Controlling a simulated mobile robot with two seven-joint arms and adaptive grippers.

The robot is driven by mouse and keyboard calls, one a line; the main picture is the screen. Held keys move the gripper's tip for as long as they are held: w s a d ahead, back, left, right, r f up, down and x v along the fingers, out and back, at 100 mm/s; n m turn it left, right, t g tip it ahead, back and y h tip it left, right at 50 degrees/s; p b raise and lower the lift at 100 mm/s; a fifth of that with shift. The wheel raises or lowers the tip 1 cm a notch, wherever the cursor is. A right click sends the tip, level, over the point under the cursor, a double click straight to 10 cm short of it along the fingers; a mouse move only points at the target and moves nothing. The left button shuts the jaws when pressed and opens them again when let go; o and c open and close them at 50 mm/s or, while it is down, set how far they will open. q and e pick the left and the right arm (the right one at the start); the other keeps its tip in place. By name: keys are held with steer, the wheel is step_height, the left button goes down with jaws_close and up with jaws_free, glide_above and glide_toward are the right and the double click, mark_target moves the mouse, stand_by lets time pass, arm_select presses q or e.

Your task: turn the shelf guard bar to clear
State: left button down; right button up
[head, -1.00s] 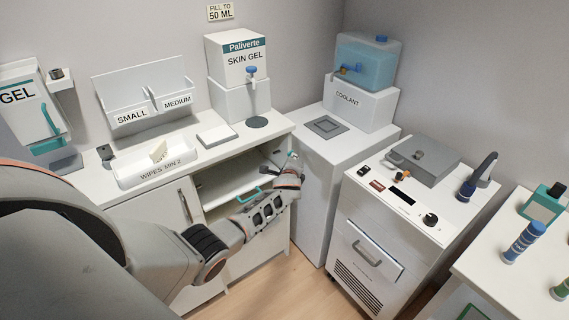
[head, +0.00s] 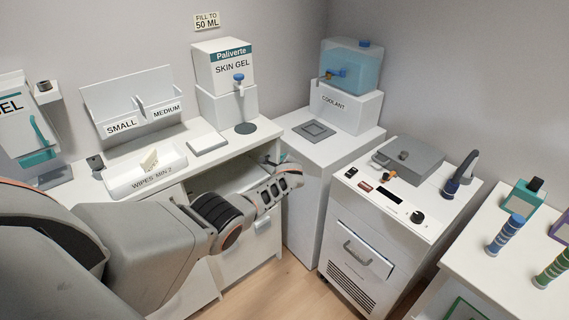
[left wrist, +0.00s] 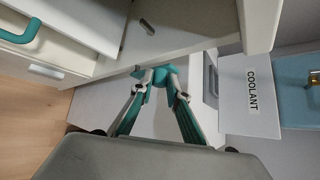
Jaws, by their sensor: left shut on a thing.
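My left arm reaches from the left to the open front cabinet, and my left gripper (head: 275,162) is at the upper right of its opening. In the left wrist view the two fingers of my left gripper (left wrist: 157,76) come together on a small teal piece (left wrist: 163,73), which appears to be the grip of the shelf guard bar. The rest of the bar cannot be made out clearly. The pale shelf (left wrist: 70,18) shows at the upper left of the wrist view. My right gripper is not in view.
A white stand (head: 310,190) with the coolant tank (head: 352,65) is to the right. A wheeled unit (head: 395,205) stands farther right. A teal handle (left wrist: 22,34) shows left.

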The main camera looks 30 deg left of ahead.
arm_select(q)
steer(key=c, duration=2)
jaws_free()
steer(key=shift+w+d, duration=0.1)
steer(key=shift+o, duration=0.2)
steer(key=v, duration=1.2)
